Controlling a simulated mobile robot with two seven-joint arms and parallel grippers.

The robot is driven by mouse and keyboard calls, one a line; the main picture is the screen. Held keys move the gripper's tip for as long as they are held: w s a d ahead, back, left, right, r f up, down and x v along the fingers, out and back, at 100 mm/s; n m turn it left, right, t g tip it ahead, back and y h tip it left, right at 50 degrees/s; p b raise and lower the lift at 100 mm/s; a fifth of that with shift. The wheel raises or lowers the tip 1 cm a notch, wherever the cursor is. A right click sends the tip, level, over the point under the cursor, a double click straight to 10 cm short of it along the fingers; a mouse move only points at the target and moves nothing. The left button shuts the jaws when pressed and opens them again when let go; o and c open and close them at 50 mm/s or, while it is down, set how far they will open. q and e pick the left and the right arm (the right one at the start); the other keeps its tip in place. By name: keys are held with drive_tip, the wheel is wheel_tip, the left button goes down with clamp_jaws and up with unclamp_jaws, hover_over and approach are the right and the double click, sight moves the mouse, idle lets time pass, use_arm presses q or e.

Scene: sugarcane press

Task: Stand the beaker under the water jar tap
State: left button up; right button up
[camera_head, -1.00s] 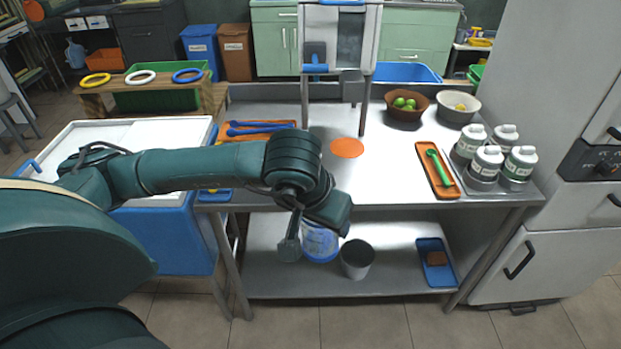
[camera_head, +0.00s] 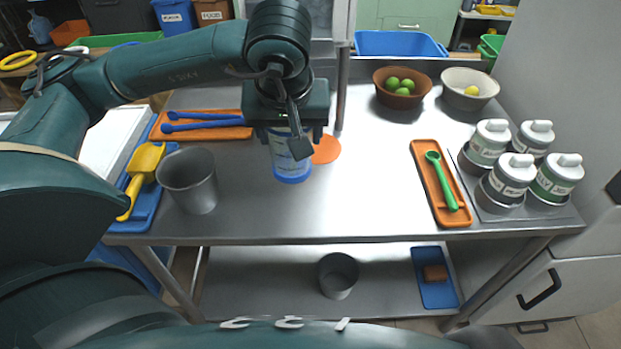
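The clear beaker with a blue base (camera_head: 292,172) is upright below my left gripper (camera_head: 288,132), which is shut on its upper part. The beaker is just left of the orange disc (camera_head: 328,150) on the steel table; I cannot tell whether its base touches the tabletop. My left arm hides much of the legged stand (camera_head: 342,60) at the back of the table. The water jar and its tap cannot be made out. My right gripper is not in view.
A grey metal cup (camera_head: 190,182) and a blue tray (camera_head: 150,205) with a yellow scoop (camera_head: 143,172) are left. An orange tray (camera_head: 441,190) with a green spoon, several lidded canisters (camera_head: 508,180) and two bowls (camera_head: 402,92) are right. The tabletop's front middle is clear.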

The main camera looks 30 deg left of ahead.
sight(289, 157)
use_arm(q)
wheel_tip(289, 157, down, 5)
drive_tip(key=shift+s+a+f, duration=0.1)
drive_tip(key=shift+s, duration=0.05)
drive_tip(key=shift+f+b, duration=0.3)
drive_tip(key=shift+f, duration=2.2)
drive_tip(key=o, duration=1)
drive_tip(key=shift+r, duration=0.1)
